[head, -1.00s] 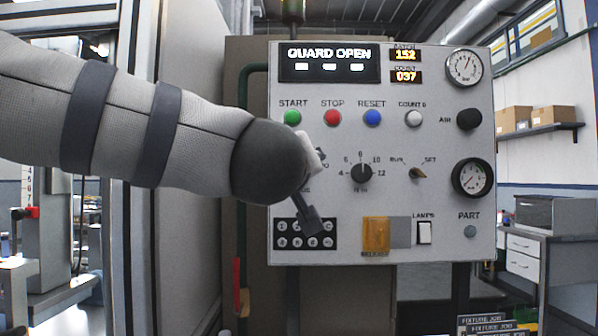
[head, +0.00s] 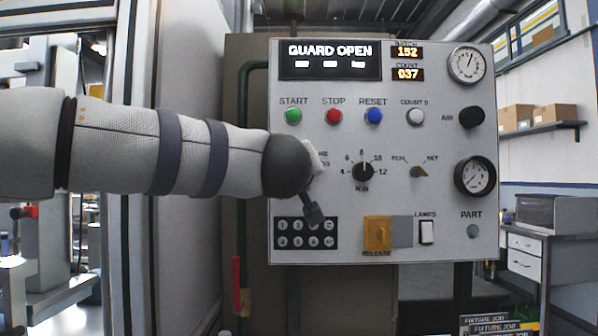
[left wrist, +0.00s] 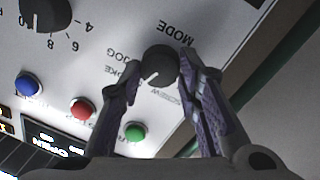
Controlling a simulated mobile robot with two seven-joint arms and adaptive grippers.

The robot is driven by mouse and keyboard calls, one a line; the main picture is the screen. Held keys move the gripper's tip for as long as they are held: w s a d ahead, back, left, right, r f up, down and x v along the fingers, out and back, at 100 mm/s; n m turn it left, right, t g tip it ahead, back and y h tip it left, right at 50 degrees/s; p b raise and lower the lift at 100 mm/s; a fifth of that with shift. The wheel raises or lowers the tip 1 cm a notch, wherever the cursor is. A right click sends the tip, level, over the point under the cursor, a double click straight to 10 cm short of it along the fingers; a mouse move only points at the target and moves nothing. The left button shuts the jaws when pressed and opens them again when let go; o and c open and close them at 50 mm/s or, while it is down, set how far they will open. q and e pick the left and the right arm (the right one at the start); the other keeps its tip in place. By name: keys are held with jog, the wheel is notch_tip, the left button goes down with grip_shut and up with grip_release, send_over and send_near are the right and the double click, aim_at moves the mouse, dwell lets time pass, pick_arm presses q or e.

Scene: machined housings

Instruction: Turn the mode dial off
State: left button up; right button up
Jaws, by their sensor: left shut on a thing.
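The mode dial (left wrist: 160,65) is a round dark knob under the MODE lettering on the pale panel, seen in the left wrist view. Its white pointer mark faces down and left in that view, toward the JOG side labels; one label is partly covered and blurred. My left gripper (left wrist: 163,62) is shut on the dial, one finger on each side. In the head view my left arm covers the dial, and only a dark part of the gripper shows below the wrist. My right gripper is in neither view.
The control panel (head: 440,190) carries green START (head: 293,116), red STOP (head: 334,116) and blue RESET (head: 374,115) buttons above the dial. A numbered dial (head: 363,172) is to its right and a keypad (head: 290,241) below. The display (head: 329,60) reads GUARD OPEN.

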pick_arm(q)
jog(key=shift+n, duration=0.3)
jog(key=shift+d+f+n+t+y, duration=0.1)
jog(key=shift+n+t+y, duration=0.25)
jog(key=shift+n, duration=4.2)
jog(key=shift+f+n+t+y, duration=0.15)
jog(key=shift+n+y, duration=0.3)
jog(key=shift+n, duration=4.1)
jog(key=o, duration=1.1)
jog(key=shift+o, duration=0.2)
jog(key=s+f, duration=0.1)
jog(key=s, duration=1.1)
